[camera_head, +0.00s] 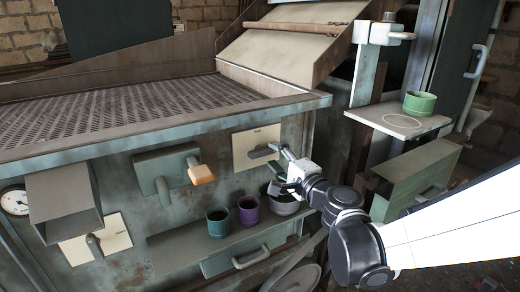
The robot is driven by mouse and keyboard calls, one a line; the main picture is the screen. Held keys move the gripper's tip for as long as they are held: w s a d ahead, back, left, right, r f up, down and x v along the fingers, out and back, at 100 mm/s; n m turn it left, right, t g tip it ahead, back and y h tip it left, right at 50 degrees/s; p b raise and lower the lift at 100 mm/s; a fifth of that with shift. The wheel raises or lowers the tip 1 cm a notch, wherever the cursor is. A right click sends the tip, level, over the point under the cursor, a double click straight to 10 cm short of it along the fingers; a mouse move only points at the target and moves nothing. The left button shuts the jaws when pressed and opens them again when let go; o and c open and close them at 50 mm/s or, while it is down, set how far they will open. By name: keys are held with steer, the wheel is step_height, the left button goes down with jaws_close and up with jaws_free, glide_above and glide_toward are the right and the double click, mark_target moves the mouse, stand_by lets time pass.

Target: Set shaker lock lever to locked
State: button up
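A pale plate (241,157) on the front of the green machine carries a dark grey lever (262,152), whose handle lies roughly sideways. Its small label is too small to read, so I cannot confirm it is the shaker lock lever. My gripper (279,170) is just right of and below this lever, with its fingers apart and nothing visible between them. The upper finger is close to the handle's right end; I cannot tell whether they touch. Another lever with an orange grip (202,174) is to the left. A third grey lever (94,246) sits on a lower-left plate.
A shelf (185,248) below the levers holds a teal cup (218,223), a purple cup (248,210) and a dark bowl (284,204) close under my gripper. A chute box (64,204) juts out at left. A green cup (419,103) stands on a right-hand ledge (390,121).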

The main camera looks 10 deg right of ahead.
steer(key=v, duration=0.8)
steer(key=shift+s, duration=0.25)
